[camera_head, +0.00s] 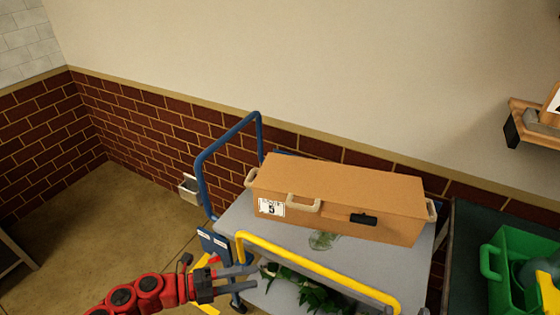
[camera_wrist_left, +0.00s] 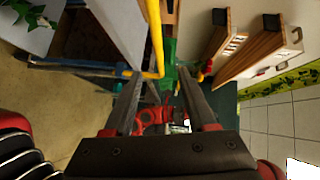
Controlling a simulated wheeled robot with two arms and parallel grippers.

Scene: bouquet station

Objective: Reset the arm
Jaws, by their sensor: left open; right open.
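My left arm, red with black joints, comes in from the lower left in the head view. Its dark gripper (camera_head: 247,276) is open and empty, left of the yellow rail (camera_head: 310,268) of a grey cart (camera_head: 232,221). In the left wrist view the two fingers (camera_wrist_left: 160,76) stand apart with nothing held between them; the yellow rail shows beyond them. My right gripper does not show in the head view, and I cannot make it out in the left wrist view.
A long orange-brown box (camera_head: 345,190) with handles lies on the cart. Green leaves (camera_head: 310,293) show below the yellow rail. A blue handle frame (camera_head: 203,170) rises at the cart's left. A green container (camera_head: 515,262) stands at right. Open floor (camera_head: 110,225) lies left.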

